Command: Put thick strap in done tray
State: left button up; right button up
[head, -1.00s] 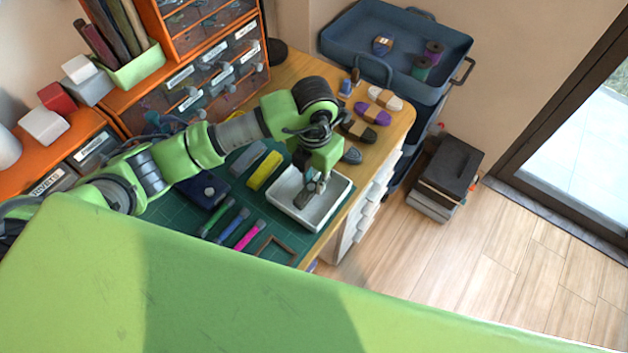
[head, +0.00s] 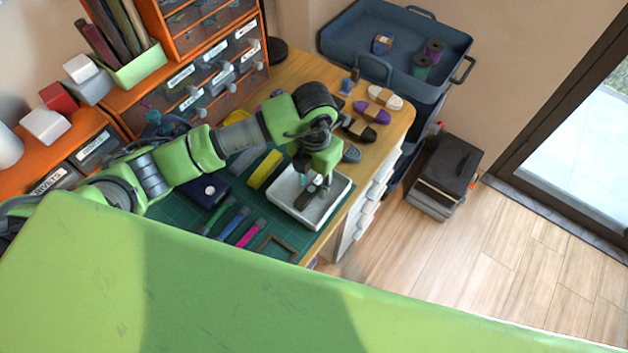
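A white tray (head: 283,198) sits at the right end of the green cutting mat, near the table's front edge. My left gripper (head: 320,188) points down inside the tray from above. A short dark strap-like piece (head: 305,199) lies at the gripper's fingertips, over the tray floor. The fingers are small and partly hidden by the wrist, so I cannot tell whether they grip it. I cannot confirm that this piece is the thick strap. My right gripper is not in view.
A yellow block (head: 264,169), a dark blue box (head: 205,190) and green, blue and pink (head: 250,233) tools lie on the mat. A small brown frame (head: 277,247) lies in front. Cord bundles (head: 372,112) lie behind the tray. A blue cart (head: 345,40) stands beyond.

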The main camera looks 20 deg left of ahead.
aim_at(314, 186)
pick_arm(q)
notch_tip(314, 186, up, 12)
jog(key=b, duration=0.1)
jog(key=shift+f, duration=0.15)
dwell(0.6)
